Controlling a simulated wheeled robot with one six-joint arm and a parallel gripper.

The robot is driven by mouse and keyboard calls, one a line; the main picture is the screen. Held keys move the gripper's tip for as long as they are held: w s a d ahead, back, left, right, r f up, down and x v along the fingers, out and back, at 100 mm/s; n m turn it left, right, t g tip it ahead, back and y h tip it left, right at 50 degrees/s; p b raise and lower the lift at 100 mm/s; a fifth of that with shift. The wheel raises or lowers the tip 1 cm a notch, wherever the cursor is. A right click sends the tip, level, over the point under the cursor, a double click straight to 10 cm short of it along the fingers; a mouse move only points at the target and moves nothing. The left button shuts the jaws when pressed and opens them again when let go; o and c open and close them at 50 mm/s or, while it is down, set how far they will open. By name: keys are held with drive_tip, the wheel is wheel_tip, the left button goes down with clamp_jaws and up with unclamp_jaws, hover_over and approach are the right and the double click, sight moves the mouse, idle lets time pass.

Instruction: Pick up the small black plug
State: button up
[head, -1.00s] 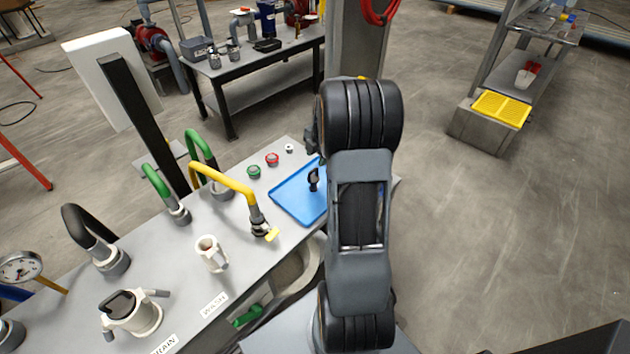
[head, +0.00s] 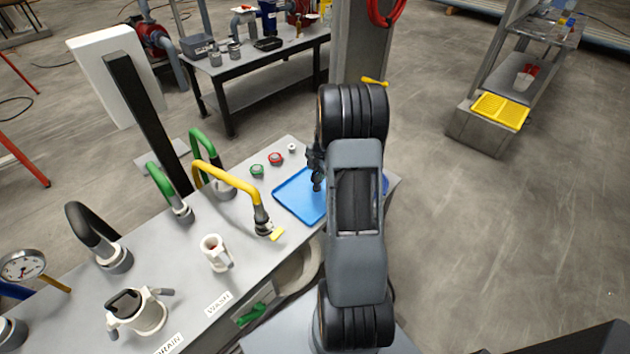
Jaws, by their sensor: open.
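The small black plug (head: 317,184) stands on the blue tray (head: 292,198) at the right end of the grey bench, near the tray's right part. My gripper (head: 315,168) is open, just above and at the plug in the picture. Dark jaws and dark plug run together, so I cannot tell whether the jaws are around it or touching it. My arm hides the tray's right side and part of the gripper.
A yellow-handled hose (head: 235,185) with a nozzle stands left of the tray. Green (head: 257,171) and red (head: 276,158) buttons lie behind it. A white cup-like fitting (head: 215,253) and a lidded pot (head: 137,312) stand farther left. The tray's left part is clear.

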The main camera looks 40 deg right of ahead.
drive_tip(key=shift+w+a, duration=0.1)
drive_tip(key=shift+a, duration=0.05)
clamp_jaws()
idle(0.4)
drive_tip(key=shift+r, duration=0.15)
